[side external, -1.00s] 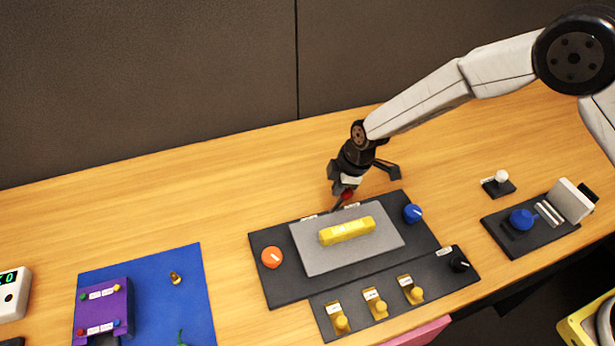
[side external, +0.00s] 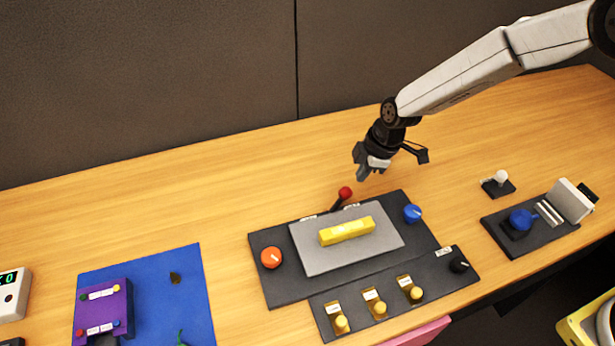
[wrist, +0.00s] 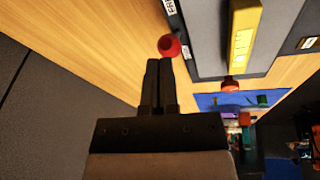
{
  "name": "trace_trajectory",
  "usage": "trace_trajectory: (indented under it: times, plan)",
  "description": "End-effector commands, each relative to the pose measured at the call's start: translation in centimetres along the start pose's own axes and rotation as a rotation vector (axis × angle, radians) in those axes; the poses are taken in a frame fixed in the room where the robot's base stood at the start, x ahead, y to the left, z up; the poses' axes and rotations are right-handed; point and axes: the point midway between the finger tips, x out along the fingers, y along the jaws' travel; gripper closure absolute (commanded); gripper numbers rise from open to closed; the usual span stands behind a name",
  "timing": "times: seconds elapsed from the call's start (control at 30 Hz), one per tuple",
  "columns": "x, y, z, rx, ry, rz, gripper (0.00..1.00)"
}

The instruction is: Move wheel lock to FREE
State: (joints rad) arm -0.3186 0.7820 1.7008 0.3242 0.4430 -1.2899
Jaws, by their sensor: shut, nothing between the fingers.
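The wheel lock appears to be the lever with a red ball knob (side external: 345,193) at the back edge of the dark trackball panel (side external: 280,290). Its stick leans up and to the right in the side view, between two small white labels. In the wrist view the red knob (wrist: 170,46) is just beyond my fingertips, and a partly cut-off label starting "FR" (wrist: 168,7) is above it. My gripper (side external: 363,175) is shut and empty, above and to the right of the knob, apart from it. Its closed fingers (wrist: 158,62) show side by side in the wrist view.
The panel has a yellow bar (side external: 347,231) on a grey plate, an orange knob (side external: 271,258) and a blue knob (side external: 413,214). Several yellow switches stand in front. A white-knobbed joystick (side external: 501,178) is to the right. The table behind the panel is clear.

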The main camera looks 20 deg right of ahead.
Motion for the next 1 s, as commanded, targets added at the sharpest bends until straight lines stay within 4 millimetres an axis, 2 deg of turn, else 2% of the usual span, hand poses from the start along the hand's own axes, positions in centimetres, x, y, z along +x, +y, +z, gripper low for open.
trace_trajectory:
  times: [0.1, 0.3, 0.83, 1.0]
  plan:
    - [-1.3, 0.2, 0.7, 0.001, 0.003, 0.003, 1.0]
    - [-2.6, 0.3, 1.3, -0.002, 0.005, 0.005, 1.0]
    - [-3.1, 0.3, 1.5, 0.003, 0.005, 0.006, 1.0]
    - [-4.0, 0.1, 2.4, 0.06, -0.003, 0.013, 1.0]
